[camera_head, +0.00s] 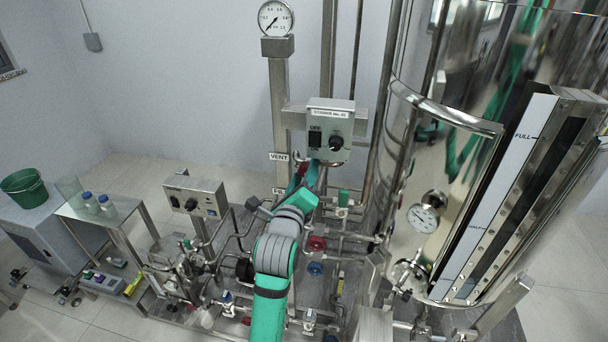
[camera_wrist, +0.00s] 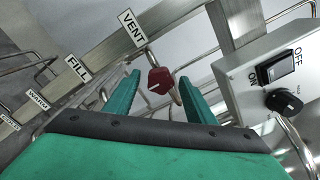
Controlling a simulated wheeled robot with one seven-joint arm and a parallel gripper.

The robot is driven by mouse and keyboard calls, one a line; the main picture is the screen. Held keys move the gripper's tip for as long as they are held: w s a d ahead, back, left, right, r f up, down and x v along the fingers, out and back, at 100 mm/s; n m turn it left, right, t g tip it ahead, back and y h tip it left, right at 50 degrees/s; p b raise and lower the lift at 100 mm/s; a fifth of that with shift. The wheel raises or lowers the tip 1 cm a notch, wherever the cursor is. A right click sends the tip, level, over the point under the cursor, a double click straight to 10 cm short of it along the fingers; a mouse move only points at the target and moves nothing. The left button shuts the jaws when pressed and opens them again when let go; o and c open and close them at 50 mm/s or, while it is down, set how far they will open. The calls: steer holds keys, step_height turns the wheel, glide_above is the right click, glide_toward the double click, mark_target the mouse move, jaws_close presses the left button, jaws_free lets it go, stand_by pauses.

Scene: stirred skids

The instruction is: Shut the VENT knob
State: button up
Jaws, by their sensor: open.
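The VENT knob is dark red with a pale mark (camera_wrist: 159,81). In the wrist view it sits on a thin metal pipe just below the VENT label (camera_wrist: 132,29). My gripper (camera_wrist: 157,73) is open, with one teal finger on each side of the knob in the picture. I see no finger touching it, and I cannot tell how deep it sits between them. In the head view the VENT label (camera_head: 279,157) is on the upright post, and my arm reaches up to just right of it. My wrist largely hides the knob there.
A grey switch box (camera_head: 330,125) with an ON/OFF switch (camera_wrist: 277,68) and a black dial (camera_wrist: 284,101) is close on the right. The FILL label (camera_wrist: 77,68) is on the same post. A large steel tank (camera_head: 440,150) stands to the right, with pipes and valves below.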

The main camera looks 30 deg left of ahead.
steer(key=v, duration=1)
steer(key=shift+s, duration=0.4)
steer(key=shift+w+d, duration=0.1)
